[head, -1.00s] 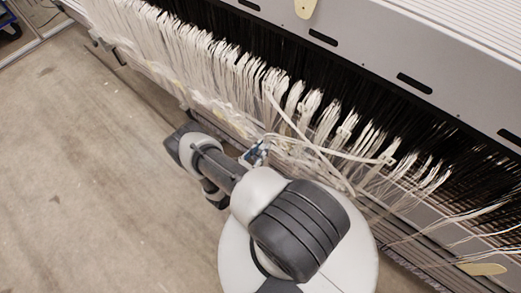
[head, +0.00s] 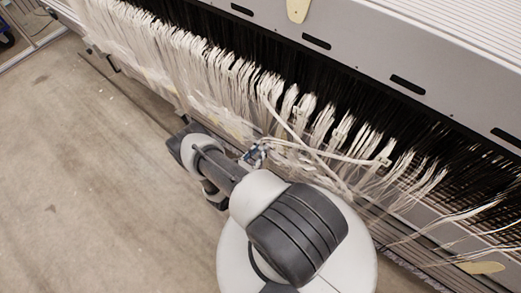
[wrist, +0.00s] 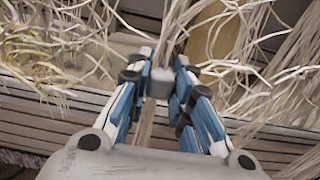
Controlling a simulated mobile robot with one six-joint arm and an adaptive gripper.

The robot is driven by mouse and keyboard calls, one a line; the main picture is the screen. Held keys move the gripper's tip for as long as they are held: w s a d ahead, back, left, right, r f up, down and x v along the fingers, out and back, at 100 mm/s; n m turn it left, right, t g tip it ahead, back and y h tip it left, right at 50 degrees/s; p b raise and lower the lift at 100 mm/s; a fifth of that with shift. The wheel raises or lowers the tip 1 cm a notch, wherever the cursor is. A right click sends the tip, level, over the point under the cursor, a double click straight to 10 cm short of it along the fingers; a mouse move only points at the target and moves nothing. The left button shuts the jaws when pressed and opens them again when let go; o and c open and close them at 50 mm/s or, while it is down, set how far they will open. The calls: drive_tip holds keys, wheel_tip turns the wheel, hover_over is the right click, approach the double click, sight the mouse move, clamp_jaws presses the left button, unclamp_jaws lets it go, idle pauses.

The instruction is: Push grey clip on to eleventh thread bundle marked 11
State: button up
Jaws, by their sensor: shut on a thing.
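My gripper (wrist: 160,80) has blue and white fingers. It is closed on a small grey clip (wrist: 159,83), seen between the fingertips in the wrist view. Pale threads run up from behind the clip and pass below it; I cannot tell whether the clip is around them. In the head view my gripper (head: 256,154) is at the lower front of the hanging white thread bundles (head: 268,88), and the clip is too small to make out. No number 11 is readable, so I cannot tell which bundle is the eleventh.
Loose threads (wrist: 50,50) hang on both sides of the fingers. Pale straps (head: 315,150) cross the bundles right of my gripper. The grey machine housing (head: 420,50) is behind the bundles. Open concrete floor (head: 80,180) is at the left.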

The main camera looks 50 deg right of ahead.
idle(0.4)
drive_tip(key=o, duration=0.9)
drive_tip(key=shift+d, duration=0.1)
drive_tip(key=shift+o, duration=0.4)
drive_tip(key=o, duration=0.4)
drive_tip(key=shift+s+a, duration=0.2)
drive_tip(key=shift+a, duration=2.1)
drive_tip(key=shift+s+a, duration=0.2)
drive_tip(key=shift+a, duration=2.05)
